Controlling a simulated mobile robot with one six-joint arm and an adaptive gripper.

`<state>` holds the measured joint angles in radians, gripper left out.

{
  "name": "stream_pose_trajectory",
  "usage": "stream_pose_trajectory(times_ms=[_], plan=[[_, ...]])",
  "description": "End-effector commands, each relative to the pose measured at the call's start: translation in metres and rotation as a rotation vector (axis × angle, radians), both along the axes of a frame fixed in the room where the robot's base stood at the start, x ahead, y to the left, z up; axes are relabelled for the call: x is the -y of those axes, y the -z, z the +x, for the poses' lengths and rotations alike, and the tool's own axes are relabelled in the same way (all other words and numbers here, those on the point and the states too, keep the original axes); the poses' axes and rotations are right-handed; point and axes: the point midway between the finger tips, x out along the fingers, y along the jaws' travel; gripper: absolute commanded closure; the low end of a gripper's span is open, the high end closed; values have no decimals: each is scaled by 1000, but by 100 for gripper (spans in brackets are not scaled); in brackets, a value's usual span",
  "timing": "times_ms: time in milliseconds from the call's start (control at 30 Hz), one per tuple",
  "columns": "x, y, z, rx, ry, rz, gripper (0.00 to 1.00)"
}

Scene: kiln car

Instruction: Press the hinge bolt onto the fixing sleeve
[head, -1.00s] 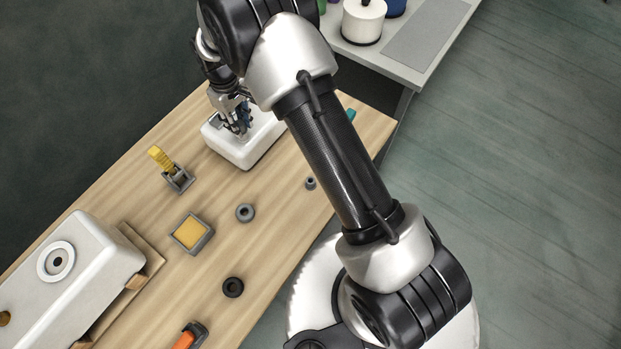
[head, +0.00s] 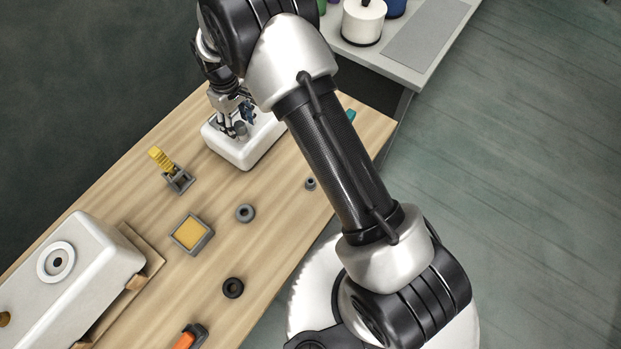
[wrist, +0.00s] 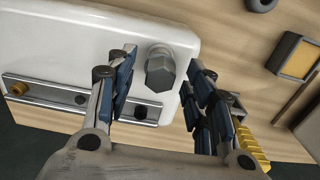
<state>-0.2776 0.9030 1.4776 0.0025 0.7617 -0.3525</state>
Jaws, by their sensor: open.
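A grey hex-shaped piece, apparently the hinge bolt (wrist: 160,72), stands on the white housing (wrist: 75,40) near one end. It also shows small in the head view, on the white block (head: 262,143). The fixing sleeve is not clearly distinguishable; it may be beneath the grey piece, and I cannot tell how far the piece is seated. My gripper (wrist: 162,88) is open, with one blue-padded finger on each side of the grey piece and visible gaps between.
A metal rail (wrist: 80,98) with a brass knob (wrist: 18,88) runs along the housing. A yellow piece in a grey holder (head: 178,180), a yellow-topped tray (head: 191,233), grey ring (head: 245,213) and black ring (head: 233,287) lie on the bench. A larger white unit (head: 75,260) stands at left.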

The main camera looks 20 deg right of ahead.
Motion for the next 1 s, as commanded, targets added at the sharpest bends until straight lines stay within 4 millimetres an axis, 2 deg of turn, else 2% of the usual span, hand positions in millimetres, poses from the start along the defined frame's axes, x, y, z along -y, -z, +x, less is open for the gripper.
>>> stream_pose_trajectory(times_ms=[267,1000], plan=[[0,-2,0,0,0,0,52],[0,-31,0,0,0,0,52]])
